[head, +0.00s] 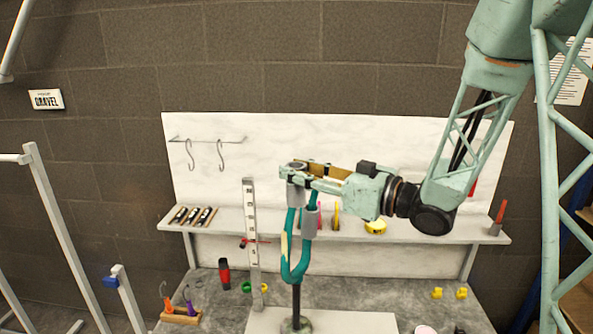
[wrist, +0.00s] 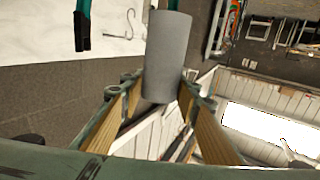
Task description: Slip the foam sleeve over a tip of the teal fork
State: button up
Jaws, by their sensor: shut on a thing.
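The teal fork (head: 287,255) stands upright on a dark post, its two prongs pointing up. My gripper (head: 298,172) is shut on a grey foam sleeve (head: 297,196), held upright at the left prong's upper end. The teal prong shows directly below the sleeve; I cannot tell how much of its tip is inside. A second grey sleeve (head: 310,222) sits around the right prong, with teal above it. In the wrist view, the held sleeve (wrist: 166,58) lies between the fingers, and a teal prong (wrist: 82,22) with a dark end is apart from it at upper left.
A white shelf (head: 458,228) behind carries a yellow tape (head: 375,227) and other tools. An upright ruler-like strip (head: 253,235) stands left of the fork. A red and black bottle (head: 224,274) and a wooden block with hooked tools (head: 180,316) are on the bench at left.

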jog(key=shift+f+b, duration=0.55)
jog(key=shift+f, duration=0.2)
jog(key=o, duration=0.7)
jog(key=shift+o, duration=0.2)
jog(key=shift+s+d, duration=0.1)
jog(key=shift+d, duration=0.1)
jog(key=v, duration=1.1)
jog(key=shift+d, duration=0.25)
jog(key=shift+s+r, duration=0.1)
jog(key=shift+s, duration=0.05)
dwell(0.4)
